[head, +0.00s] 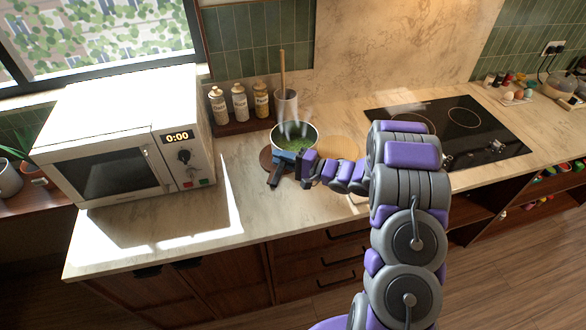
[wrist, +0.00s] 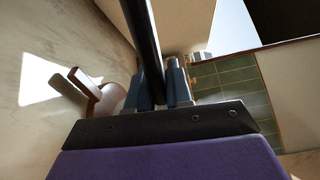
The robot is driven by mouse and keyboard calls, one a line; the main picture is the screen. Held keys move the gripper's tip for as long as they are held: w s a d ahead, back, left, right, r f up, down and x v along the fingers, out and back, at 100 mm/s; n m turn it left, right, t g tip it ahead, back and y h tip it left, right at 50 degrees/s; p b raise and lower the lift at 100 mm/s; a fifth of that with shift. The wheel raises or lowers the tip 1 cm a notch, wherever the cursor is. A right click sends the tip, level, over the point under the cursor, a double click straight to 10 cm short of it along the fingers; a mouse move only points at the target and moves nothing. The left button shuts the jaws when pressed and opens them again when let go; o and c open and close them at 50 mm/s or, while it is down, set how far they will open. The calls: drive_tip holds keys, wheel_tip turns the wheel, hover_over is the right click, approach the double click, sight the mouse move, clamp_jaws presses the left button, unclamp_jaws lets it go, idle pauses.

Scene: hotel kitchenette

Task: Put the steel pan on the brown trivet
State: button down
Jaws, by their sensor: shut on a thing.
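The steel pan (head: 304,127) holds something green and steams slightly, in the middle of the counter in the head view. My gripper (head: 286,158) is at its near side, shut on its dark handle (head: 273,180). In the wrist view the dark handle (wrist: 142,35) runs between the two fingers of my gripper (wrist: 158,78). The brown trivet (head: 265,158) shows at the pan's lower left, partly hidden by the pan. I cannot tell whether the pan touches it. A brown piece (wrist: 112,97), apparently the trivet, shows in the wrist view beside the fingers.
A white microwave (head: 120,140) stands left. Several bottles (head: 240,103) and a utensil crock (head: 286,104) stand behind. A black cooktop (head: 450,125) is right. The front-left counter is clear.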

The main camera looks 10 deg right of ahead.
drive_tip(key=w+f, duration=0.1)
drive_tip(key=w+a+f+b, duration=0.1)
drive_tip(key=f, duration=0.1)
drive_tip(key=shift+a+f, duration=0.15)
drive_tip(key=shift+f, duration=0.1)
drive_tip(key=shift+a, duration=0.1)
drive_tip(key=c, duration=1.3)
unclamp_jaws()
drive_tip(key=shift+a, duration=0.15)
drive_tip(key=shift+o, duration=1.3)
drive_tip(key=shift+f, duration=0.1)
